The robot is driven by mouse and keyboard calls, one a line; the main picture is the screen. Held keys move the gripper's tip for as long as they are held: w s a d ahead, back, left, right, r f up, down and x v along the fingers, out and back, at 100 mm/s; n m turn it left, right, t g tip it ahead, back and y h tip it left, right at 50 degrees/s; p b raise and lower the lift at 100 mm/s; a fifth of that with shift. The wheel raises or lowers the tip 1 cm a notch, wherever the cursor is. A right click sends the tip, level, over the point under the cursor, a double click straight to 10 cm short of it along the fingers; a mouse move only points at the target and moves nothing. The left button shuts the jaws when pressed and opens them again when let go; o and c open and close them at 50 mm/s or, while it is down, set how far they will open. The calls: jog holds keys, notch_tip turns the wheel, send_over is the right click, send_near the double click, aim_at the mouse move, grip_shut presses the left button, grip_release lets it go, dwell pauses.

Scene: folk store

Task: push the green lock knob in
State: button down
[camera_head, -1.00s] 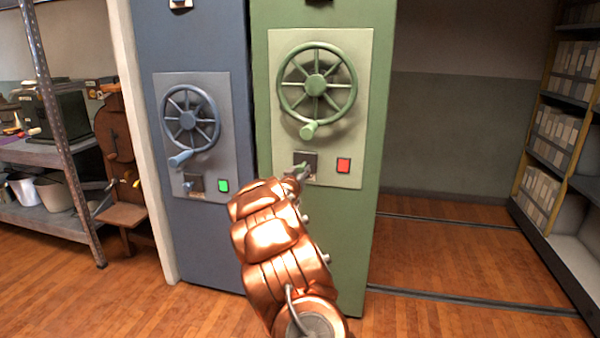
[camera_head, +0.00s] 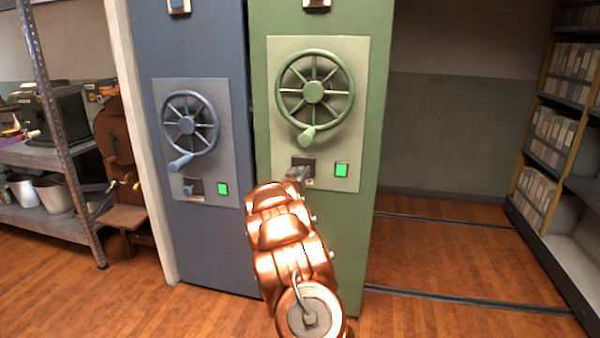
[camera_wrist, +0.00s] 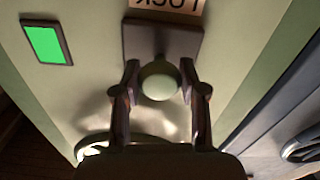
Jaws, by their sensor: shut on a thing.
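The green lock knob (camera_wrist: 159,84) is a pale green round knob on a dark square plate (camera_wrist: 185,45) below a label that reads "LOCK" upside down in the wrist view. My gripper (camera_wrist: 160,74) has a finger on each side of the knob and is shut on it. In the head view my gripper (camera_head: 298,175) is at the lock plate (camera_head: 303,163) on the green cabinet (camera_head: 345,240), and it hides the knob. The indicator (camera_head: 341,170) right of the plate is lit green. It also shows in the wrist view (camera_wrist: 46,44).
A green handwheel (camera_head: 313,92) with a crank handle (camera_head: 307,135) is just above the lock. A blue cabinet (camera_head: 200,245) with its own wheel (camera_head: 187,125) and green light stands at left. Right of the green cabinet is an open aisle with floor rails (camera_head: 450,300).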

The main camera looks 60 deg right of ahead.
jog(key=c, duration=0.9)
grip_release()
jog(key=shift+w, duration=0.25)
jog(key=shift+o, duration=1.4)
jog(key=shift+s, duration=0.15)
jog(key=v, duration=1.2)
jog(key=shift+d, duration=0.1)
